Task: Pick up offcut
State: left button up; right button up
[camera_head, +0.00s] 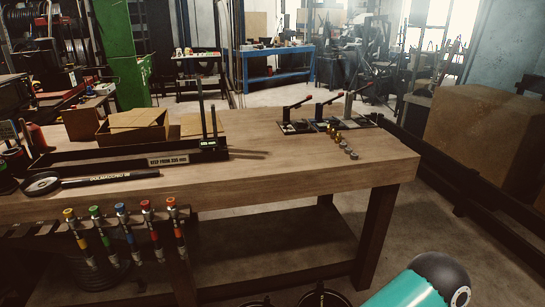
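I cannot tell for certain which piece is the offcut. A long black tube-like piece (95,181) with pale lettering lies along the front left of the wooden bench (290,160), with a round black ring (41,183) by its left end. Behind it is a low black rack (120,162) with a label that seems to read "KEEP FROM 300 mm". Two thin black upright pieces (202,108) stand at the rack's right end, by a small green-lit display (209,143). Neither of my grippers is in view.
Open cardboard boxes (133,128) stand behind the rack. Lever tools (292,127) and several small brass and grey fittings (345,148) sit at the bench's right. Several colour-banded hoses (110,235) hang at the front left. The bench middle is mostly clear.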

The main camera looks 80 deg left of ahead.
aim_at(145, 174)
jog(key=i, duration=0.2)
jog(key=u, duration=2.4)
jog(key=i, duration=0.2)
jog(key=u, duration=1.7)
jog(key=k, duration=0.35)
jog(key=u, duration=0.6)
jog(key=i, duration=1.4)
jog(key=z, duration=0.5)
